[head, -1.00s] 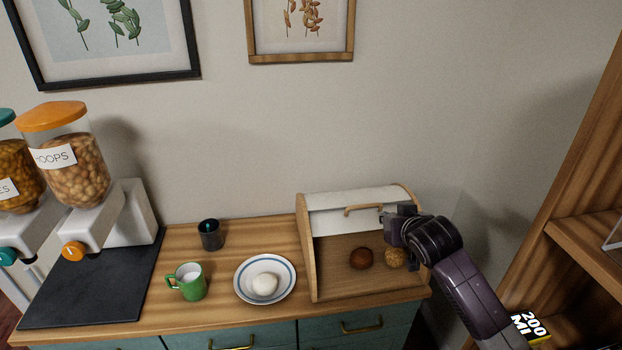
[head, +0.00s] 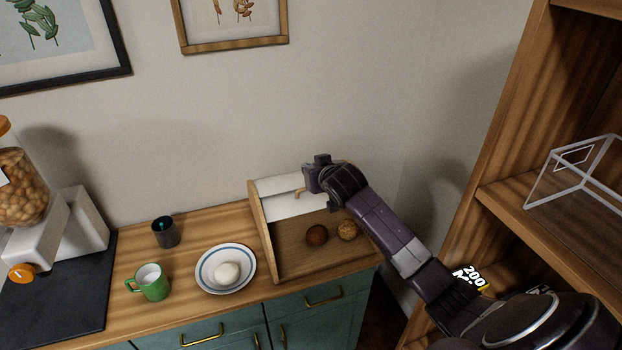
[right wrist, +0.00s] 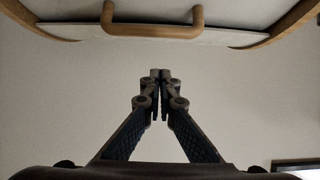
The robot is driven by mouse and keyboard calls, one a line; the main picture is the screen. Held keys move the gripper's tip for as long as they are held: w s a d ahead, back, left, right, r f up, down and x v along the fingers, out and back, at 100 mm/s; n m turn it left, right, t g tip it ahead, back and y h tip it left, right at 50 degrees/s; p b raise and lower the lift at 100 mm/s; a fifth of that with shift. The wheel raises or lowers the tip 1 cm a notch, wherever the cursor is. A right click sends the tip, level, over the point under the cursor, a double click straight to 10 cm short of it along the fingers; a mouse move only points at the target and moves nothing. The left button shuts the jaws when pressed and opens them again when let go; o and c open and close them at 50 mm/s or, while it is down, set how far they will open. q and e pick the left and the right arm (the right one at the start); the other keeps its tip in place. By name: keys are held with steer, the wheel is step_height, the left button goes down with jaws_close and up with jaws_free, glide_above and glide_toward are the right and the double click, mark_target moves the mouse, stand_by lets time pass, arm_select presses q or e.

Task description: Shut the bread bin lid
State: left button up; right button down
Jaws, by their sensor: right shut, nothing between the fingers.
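The wooden bread bin (head: 262,235) stands on the counter with its front open. Its white lid (head: 283,203) is raised, and the wooden handle (head: 298,194) is partly hidden behind my right gripper (head: 309,180). In the right wrist view the lid (right wrist: 235,12) and its handle (right wrist: 152,32) show at the top. There my right gripper (right wrist: 161,76) is shut and empty, its fingertips apart from the handle in the picture. My left gripper is not in view.
Left of the bin are a plate (head: 248,259) with a white round item (head: 227,272), a green mug (head: 152,284) and a dark cup (head: 166,233). A cereal dispenser (head: 72,225) stands further left. A wooden shelf unit (head: 505,130) rises at the right.

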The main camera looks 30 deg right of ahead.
mark_target(311, 199)
steer(key=shift+s+a+f+p, duration=0.25)
steer(key=shift+s+f+p, duration=0.6)
steer(key=shift+f, duration=0.25)
steer(key=shift+s+a+f, duration=0.1)
steer(key=shift+s+f, duration=0.25)
steer(key=shift+s, duration=0.1)
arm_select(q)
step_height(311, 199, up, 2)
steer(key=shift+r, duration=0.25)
arm_select(e)
steer(key=shift+w+f, duration=0.1)
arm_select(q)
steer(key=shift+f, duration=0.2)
